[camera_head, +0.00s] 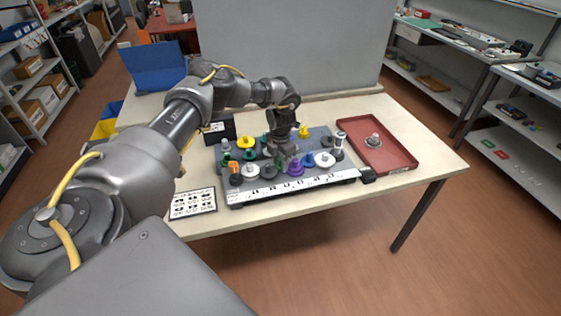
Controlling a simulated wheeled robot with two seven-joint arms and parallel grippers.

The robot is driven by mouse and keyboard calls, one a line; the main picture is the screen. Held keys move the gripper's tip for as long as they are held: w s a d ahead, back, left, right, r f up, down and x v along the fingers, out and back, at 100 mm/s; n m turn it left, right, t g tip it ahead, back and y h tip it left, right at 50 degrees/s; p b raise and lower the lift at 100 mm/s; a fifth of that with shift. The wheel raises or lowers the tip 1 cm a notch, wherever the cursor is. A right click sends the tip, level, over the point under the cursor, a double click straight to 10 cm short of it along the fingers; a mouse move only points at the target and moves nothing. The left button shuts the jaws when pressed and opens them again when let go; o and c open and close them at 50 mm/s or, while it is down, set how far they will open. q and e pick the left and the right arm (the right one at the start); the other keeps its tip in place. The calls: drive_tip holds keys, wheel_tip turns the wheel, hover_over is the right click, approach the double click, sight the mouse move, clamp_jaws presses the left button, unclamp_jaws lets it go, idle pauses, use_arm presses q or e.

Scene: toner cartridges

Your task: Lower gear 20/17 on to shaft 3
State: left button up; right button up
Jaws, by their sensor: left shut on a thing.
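My left gripper (284,150) reaches down over the middle of a dark board (320,136) on the table. It is shut on a small grey gear, mostly hidden by the fingers and low among the parts on the board. Gears and parts stand around it: a yellow one (246,142), a white one (250,170), a purple one (295,168), a blue one (309,160) and another white one (325,160). Shaft 3 cannot be picked out, and whether the held gear touches a shaft cannot be told. My right gripper is not in view.
A white marked strip (292,186) runs along the board's front. A red tray (398,155) with a grey metal part (374,140) lies at the right. A printed sheet (193,202) lies front left. A black box (218,131) stands behind left. The table's right front is clear.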

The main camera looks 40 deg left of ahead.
sight(280, 159)
use_arm(q)
drive_tip(key=o, duration=1)
drive_tip(key=shift+o, duration=0.2)
wheel_tip(280, 159, up, 11)
drive_tip(key=shift+f+b, duration=0.1)
drive_tip(key=shift+b, duration=1.05)
